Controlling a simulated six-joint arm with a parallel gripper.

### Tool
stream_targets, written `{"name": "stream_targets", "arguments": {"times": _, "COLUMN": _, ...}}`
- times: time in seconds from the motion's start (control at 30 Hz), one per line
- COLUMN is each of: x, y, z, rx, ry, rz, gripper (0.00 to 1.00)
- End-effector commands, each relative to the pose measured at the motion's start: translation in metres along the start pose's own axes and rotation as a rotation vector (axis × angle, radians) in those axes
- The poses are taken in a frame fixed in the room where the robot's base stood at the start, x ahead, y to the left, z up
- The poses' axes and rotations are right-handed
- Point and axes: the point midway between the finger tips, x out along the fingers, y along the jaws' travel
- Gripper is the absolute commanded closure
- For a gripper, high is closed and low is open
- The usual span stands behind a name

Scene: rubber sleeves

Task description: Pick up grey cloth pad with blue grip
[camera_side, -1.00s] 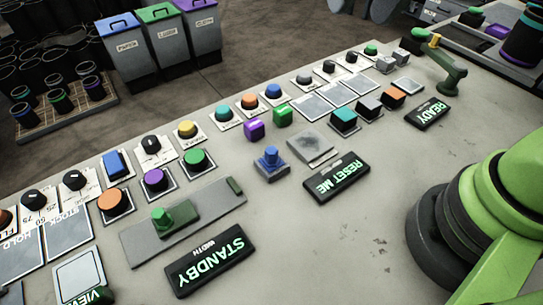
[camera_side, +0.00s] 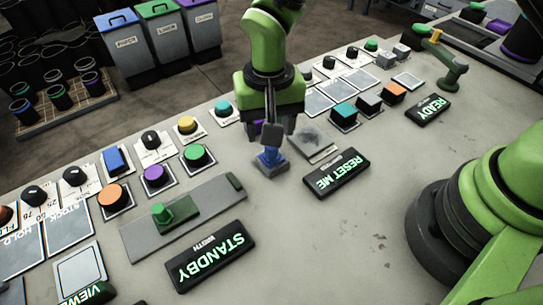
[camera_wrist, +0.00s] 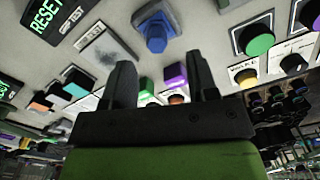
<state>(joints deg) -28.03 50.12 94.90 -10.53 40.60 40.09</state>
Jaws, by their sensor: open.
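The grey cloth pad (camera_side: 275,171) lies on the bench with its blue grip (camera_side: 268,156) standing up from it. In the wrist view the blue grip (camera_wrist: 156,36) is beyond the fingertips, near the top, with the pad (camera_wrist: 172,15) behind it. My gripper (camera_side: 270,138) points down just over the grip in the side view. In the wrist view my gripper (camera_wrist: 161,72) has its two dark fingers apart with nothing between them. The side view does not clearly show whether a finger touches the grip.
A grey rail with a green knob (camera_side: 162,213) lies to the left. Several buttons line the back.

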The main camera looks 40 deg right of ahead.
Motion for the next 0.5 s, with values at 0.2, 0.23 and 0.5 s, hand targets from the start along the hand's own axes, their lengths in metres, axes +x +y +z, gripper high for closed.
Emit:
{"name": "stream_targets", "arguments": {"times": 0.2, "x": 0.030, "y": 0.004, "z": 0.003, "rx": 0.000, "ry": -0.004, "rz": 0.004, "gripper": 0.47}}
{"name": "stream_targets", "arguments": {"times": 0.23, "x": 0.034, "y": 0.004, "z": 0.003, "rx": 0.000, "ry": -0.003, "rz": 0.004, "gripper": 0.47}}
{"name": "stream_targets", "arguments": {"times": 0.5, "x": 0.053, "y": 0.003, "z": 0.003, "rx": 0.000, "ry": -0.001, "rz": -0.001, "gripper": 0.47}}
